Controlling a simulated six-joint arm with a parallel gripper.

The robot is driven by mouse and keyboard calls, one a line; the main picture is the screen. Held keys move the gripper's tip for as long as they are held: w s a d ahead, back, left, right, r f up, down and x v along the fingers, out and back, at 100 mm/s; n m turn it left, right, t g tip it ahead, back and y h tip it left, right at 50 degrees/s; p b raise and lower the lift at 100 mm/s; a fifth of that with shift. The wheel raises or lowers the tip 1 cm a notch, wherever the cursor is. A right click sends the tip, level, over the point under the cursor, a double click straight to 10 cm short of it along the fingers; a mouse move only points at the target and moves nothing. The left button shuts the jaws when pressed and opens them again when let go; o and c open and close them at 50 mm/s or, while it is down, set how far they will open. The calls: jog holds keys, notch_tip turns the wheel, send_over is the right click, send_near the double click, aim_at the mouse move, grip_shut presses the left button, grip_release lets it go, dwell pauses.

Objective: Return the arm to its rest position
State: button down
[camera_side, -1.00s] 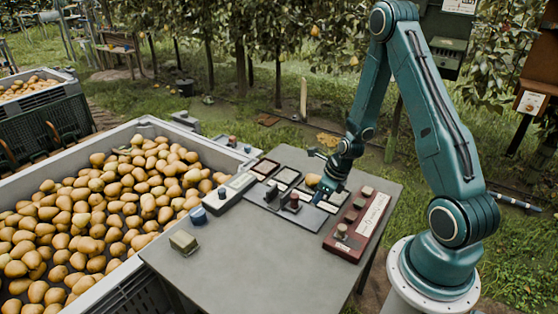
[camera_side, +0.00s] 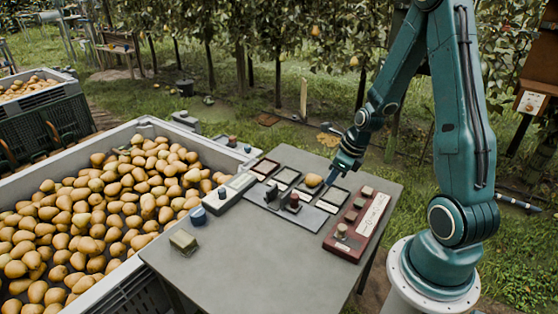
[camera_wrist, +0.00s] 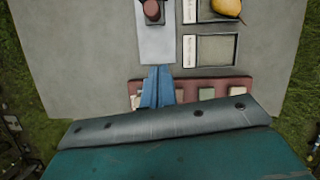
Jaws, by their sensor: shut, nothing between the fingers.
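My gripper (camera_side: 333,178) hangs above the right back part of the grey table (camera_side: 225,262) in the side view, beside a pear (camera_side: 314,180). In the wrist view my gripper's blue fingers (camera_wrist: 157,72) are together with nothing between them, over the grey table (camera_wrist: 80,50). The pear lies in a framed tray compartment, apart from the fingers, and also shows at the top of the wrist view (camera_wrist: 228,7).
A red block panel (camera_side: 343,243) lies at the table's right edge. A device with a dark red knob (camera_side: 293,201) stands near the trays. A large crate (camera_side: 37,180) of pears adjoins the table on the left. The table's front is mostly clear.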

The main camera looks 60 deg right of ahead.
jog(key=shift+r, duration=0.15)
jog(key=s+a+r+n, duration=0.1)
jog(key=a+r+n, duration=0.8)
jog(key=r+n, duration=0.6)
jog(key=s+a+r+n, duration=0.4)
jog(key=s+n, duration=0.1)
jog(key=n, duration=0.4)
jog(key=s+a+r+n+t, duration=0.1)
jog(key=s+a+r+n, duration=0.3)
jog(key=n, duration=0.6)
jog(key=shift+s+a+r+t+h, duration=0.15)
jog(key=shift+s+r+t+h, duration=0.2)
jog(key=shift+s, duration=0.9)
